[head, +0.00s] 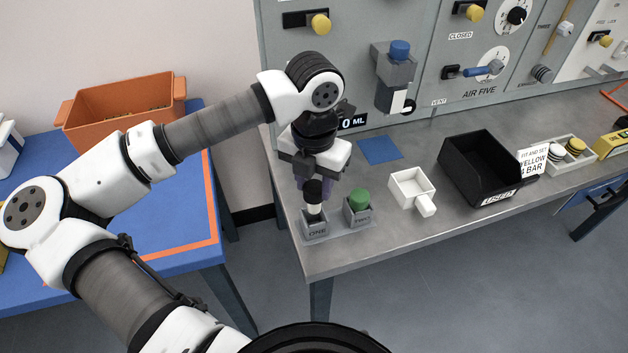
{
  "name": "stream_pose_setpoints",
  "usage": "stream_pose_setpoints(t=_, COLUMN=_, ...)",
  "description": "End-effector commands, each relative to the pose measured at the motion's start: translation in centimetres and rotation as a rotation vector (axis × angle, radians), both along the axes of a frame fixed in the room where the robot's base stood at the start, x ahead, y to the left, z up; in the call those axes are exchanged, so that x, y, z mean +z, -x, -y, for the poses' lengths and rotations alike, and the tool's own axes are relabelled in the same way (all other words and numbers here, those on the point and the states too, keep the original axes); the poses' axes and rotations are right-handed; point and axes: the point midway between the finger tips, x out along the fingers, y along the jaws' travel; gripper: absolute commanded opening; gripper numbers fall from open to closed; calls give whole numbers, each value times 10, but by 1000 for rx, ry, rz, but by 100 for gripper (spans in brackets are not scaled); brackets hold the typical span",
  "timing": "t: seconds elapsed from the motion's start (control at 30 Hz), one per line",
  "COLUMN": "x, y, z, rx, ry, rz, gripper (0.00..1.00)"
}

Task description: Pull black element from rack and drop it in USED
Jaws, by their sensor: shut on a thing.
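The black element (314,196) stands upright at the grey rack block marked ONE (314,230), with a pale band below its black top. My gripper (313,184) points down over this block and is shut on the top of the black element. The fingers are partly hidden by the wrist and their own dark shape. Whether the element's lower end is still seated in the block or slightly raised, I cannot tell.
A green-topped element (359,197) stands in the neighbouring block, close right of my gripper. A white handled box (402,196) lies between rack and bin. A blue square (380,150) lies flat behind. The panel with a blue-topped housing (397,72) rises at the back.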

Motion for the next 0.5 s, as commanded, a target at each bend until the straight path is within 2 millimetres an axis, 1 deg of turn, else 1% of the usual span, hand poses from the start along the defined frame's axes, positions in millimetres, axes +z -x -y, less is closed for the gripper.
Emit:
stream_pose_setpoints(t=0.17, x=8, y=0, z=0, rx=0, ry=-1, rz=0, gripper=9)
stream_pose_setpoints(t=0.5, x=36, y=0, z=0, rx=1, ry=0, rz=1, gripper=9)
